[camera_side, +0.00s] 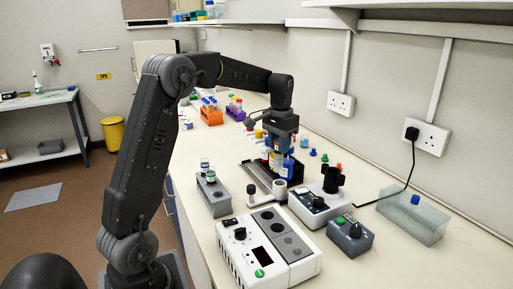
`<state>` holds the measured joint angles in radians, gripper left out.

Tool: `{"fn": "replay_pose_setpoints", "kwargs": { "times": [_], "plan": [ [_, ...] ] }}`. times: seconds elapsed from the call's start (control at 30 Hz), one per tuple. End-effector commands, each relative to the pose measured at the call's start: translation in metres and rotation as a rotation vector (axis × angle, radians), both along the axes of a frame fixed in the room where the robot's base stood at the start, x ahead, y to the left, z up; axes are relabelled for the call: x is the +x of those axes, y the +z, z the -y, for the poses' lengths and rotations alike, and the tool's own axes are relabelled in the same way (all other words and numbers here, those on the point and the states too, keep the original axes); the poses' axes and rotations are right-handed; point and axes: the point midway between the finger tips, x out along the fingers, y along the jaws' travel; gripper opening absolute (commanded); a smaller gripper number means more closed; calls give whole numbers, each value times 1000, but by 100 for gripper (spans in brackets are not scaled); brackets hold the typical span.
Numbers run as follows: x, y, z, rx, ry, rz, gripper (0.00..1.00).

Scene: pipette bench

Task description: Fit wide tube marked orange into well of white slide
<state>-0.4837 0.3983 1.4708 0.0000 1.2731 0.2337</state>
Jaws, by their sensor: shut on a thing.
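My gripper (281,142) points down over the middle of the bench, above a dark tray (254,176). It is shut on a tube, mostly hidden among coloured bottles and the fingers. I cannot make out an orange mark on it. A blue bottle (288,168) stands just below and right of the gripper. A white piece with a round opening (280,186) lies in front of the tray; I cannot tell whether it is the white slide.
A white device with round wells (268,245) stands in front, beside a mixer (322,196) and a small knobbed box (350,235). A translucent box (414,214) is at right. An orange rack (211,116) and a purple rack (235,113) stand behind. The front right bench is clear.

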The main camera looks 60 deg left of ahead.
Motion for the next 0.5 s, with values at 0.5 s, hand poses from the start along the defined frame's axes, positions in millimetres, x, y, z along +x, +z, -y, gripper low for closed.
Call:
{"fn": "replay_pose_setpoints", "kwargs": {
  "times": [0.5],
  "plan": [
    [6, -19, 3, 0, -15, -1, 6]
  ]
}}
